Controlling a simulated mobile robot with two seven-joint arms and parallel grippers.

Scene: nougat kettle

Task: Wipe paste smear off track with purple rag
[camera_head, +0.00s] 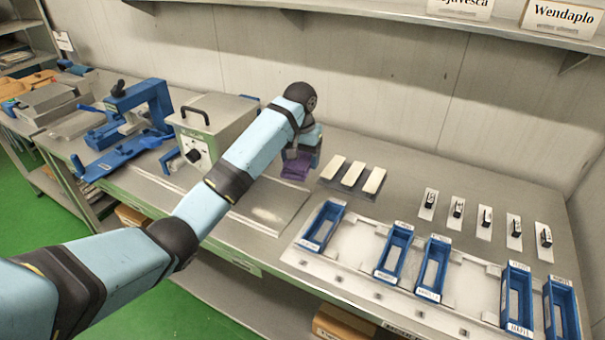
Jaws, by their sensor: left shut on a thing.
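The purple rag (294,168) is in my left gripper (302,154), at the bench just right of the grey box. The gripper is shut on it. I cannot tell whether the rag touches the surface below. A flat grey metal plate (250,205) lies in front of the rag and partly under my left arm. A pale, faint smear (268,213) shows near its front right part. I cannot tell for certain whether this plate is the track. My arm hides part of the plate. My right gripper is not in view.
A grey box with a handle (207,118) and a blue clamp-like device (135,115) stand at left. Several blue bins (393,251) sit on a pale tray (350,245) at right. Pale bars (353,174) and small labelled cards (457,209) lie behind. A shelf (390,10) overhangs.

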